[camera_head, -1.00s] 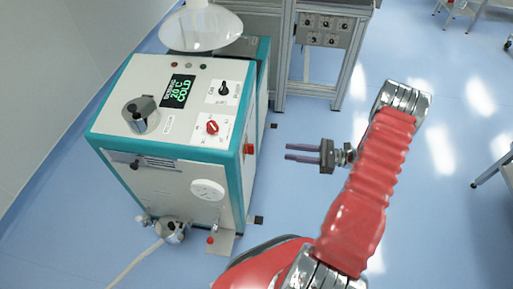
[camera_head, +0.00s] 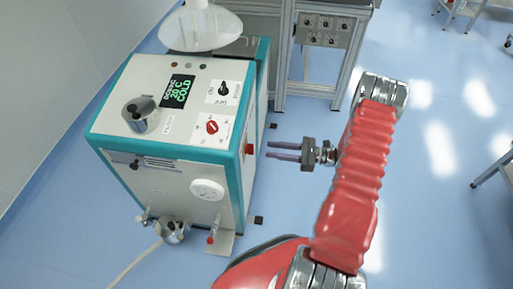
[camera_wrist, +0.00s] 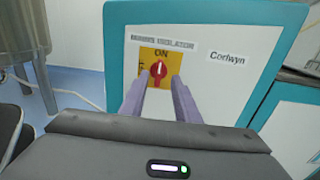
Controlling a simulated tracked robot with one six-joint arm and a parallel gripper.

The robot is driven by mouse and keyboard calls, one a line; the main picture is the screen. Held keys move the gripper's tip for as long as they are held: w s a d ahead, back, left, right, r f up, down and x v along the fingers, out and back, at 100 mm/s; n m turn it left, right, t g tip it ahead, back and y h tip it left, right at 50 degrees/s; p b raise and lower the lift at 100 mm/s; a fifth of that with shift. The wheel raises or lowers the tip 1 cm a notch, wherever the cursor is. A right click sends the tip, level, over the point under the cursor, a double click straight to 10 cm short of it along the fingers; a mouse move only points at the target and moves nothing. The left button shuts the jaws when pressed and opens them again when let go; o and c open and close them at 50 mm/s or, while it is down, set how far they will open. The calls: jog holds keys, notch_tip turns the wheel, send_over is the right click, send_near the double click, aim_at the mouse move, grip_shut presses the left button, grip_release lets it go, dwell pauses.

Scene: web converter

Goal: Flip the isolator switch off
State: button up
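The isolator switch (camera_wrist: 158,73) is a red rotary knob on a yellow plate, under the label "MAINS ISOLATOR", on a white, teal-edged panel. "ON" shows above the knob, and its pale pointer mark looks about upright. In the head view its red edge (camera_head: 249,149) sticks out from the machine's right side. My gripper (camera_head: 269,150) is open and empty, to the right of the switch and apart from it. In the wrist view its two purple fingers (camera_wrist: 156,90) point at the panel, one either side of the knob's lower part. They hide part of the yellow plate.
The machine (camera_head: 170,185) has another red knob (camera_head: 212,127), a black knob (camera_head: 222,88) and a lit display (camera_head: 178,91) on top. A grey frame with a control panel (camera_head: 324,30) stands behind.

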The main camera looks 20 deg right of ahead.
aim_at(251, 149)
jog(key=x, duration=0.7)
jog(key=shift+c, duration=0.6)
grip_shut()
